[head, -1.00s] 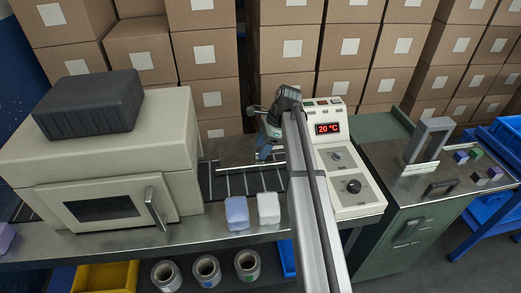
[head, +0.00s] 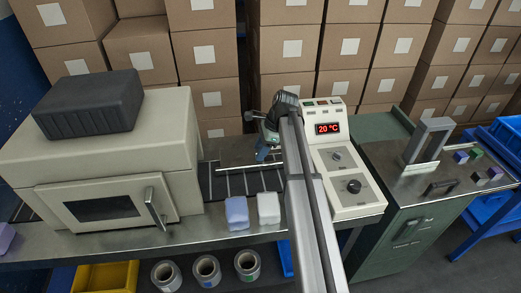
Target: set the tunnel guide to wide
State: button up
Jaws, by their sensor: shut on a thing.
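The flow wrapper (head: 165,110) is a large cream housing on the left of the steel bench. To its right, a dark flat plate with a pale front rail, apparently the tunnel guide (head: 236,154), lies over the slatted conveyor (head: 233,184). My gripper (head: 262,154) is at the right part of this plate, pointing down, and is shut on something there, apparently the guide. The arm hides the right end of the plate, and the exact grip is too small to see. Any width marks are not readable.
A control panel (head: 340,170) reading 20 °C, with two knobs, stands right of my arm. A purple block (head: 237,213) and a white block (head: 268,208) sit on the bench's front edge. A green cabinet (head: 415,195) is at the right. Stacked cartons (head: 285,50) close off the back.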

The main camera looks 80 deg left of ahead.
aim_at(252, 148)
grip_shut()
jog(key=a, duration=0.6)
jog(key=shift+a, duration=0.3)
jog(key=o, duration=0.8)
grip_release()
jog(key=v, duration=1.4)
jog(key=shift+f, duration=0.1)
